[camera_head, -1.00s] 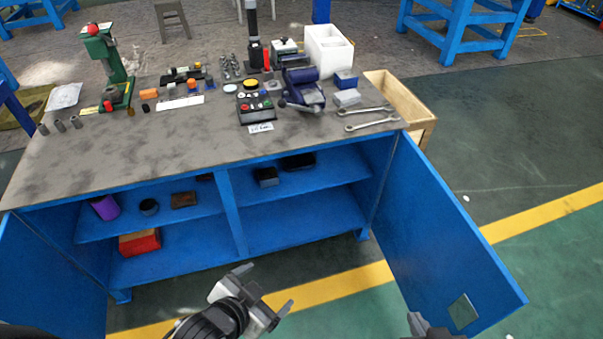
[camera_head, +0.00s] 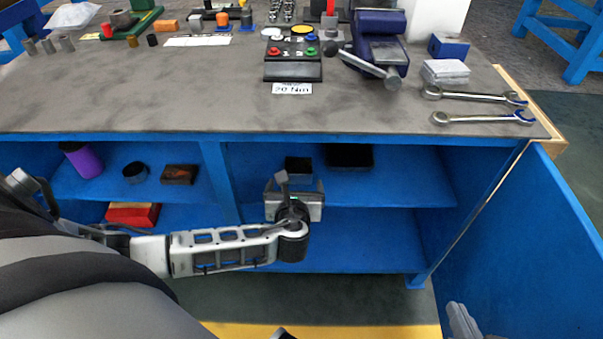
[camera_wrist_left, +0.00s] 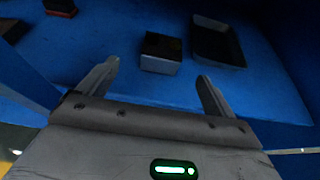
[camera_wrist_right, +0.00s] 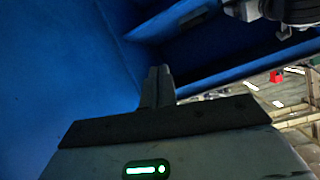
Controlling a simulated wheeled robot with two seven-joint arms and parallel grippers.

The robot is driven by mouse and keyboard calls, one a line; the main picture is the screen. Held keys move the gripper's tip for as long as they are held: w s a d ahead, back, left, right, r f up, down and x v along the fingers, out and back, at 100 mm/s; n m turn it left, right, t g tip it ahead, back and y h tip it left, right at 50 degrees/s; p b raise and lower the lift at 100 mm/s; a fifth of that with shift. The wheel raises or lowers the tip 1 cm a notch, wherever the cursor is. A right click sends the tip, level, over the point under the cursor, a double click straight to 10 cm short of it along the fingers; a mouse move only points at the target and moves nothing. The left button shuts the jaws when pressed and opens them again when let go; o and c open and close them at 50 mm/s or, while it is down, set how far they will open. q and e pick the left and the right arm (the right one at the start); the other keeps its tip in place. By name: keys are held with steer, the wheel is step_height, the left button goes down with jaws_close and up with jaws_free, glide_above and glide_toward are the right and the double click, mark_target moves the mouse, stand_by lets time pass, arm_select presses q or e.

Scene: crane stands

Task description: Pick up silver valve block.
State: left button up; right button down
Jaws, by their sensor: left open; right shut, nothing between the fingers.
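A small block with a dark top and a pale silver front, which looks like the silver valve block (camera_head: 298,165), sits on the cabinet's upper right shelf. It also shows in the left wrist view (camera_wrist_left: 161,60), just beyond and between my fingertips. My left gripper (camera_head: 294,186) is open and empty at the shelf opening, facing the block without touching it. My right gripper (camera_head: 462,320) is shut and empty, low at the right near the open door; its closed fingers show in the right wrist view (camera_wrist_right: 157,84).
A dark open tray (camera_head: 348,156) sits right of the block on the same shelf. A vertical divider (camera_head: 219,180) stands to the left, and the blue door (camera_head: 535,240) hangs open at right. The tabletop (camera_head: 180,105) overhangs the shelf. A grey block (camera_head: 445,72) lies on top.

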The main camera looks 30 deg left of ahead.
mark_target(299, 170)
arm_select(q)
steer(key=b+x, duration=0.2)
steer(key=x, duration=0.4)
steer(key=shift+w+a+f, duration=0.1)
steer(key=shift+w+f, duration=0.15)
steer(key=shift+w+a+f+b, duration=0.1)
steer(key=shift+w+f+b, duration=0.15)
steer(key=shift+b, duration=0.15)
steer(key=b+x, duration=0.2)
steer(key=x, duration=0.1)
steer(key=shift+w+f+b, duration=0.25)
steer(key=shift+w+b, duration=0.05)
steer(key=shift+w+a+f, duration=0.1)
steer(key=shift+w+a, duration=0.1)
steer(key=shift+w, duration=0.2)
steer(key=c, duration=1.3)
steer(key=shift+c, duration=0.9)
arm_select(e)
steer(key=a+r+t+y, duration=0.1)
steer(key=r+m+t+y, duration=0.1)
steer(key=shift+w+a+r, duration=0.2)
steer(key=shift+a+r, duration=0.15)
steer(key=shift+a, duration=0.05)
arm_select(q)
steer(key=shift+r, duration=0.25)
arm_select(e)
steer(key=shift+r, duration=0.1)
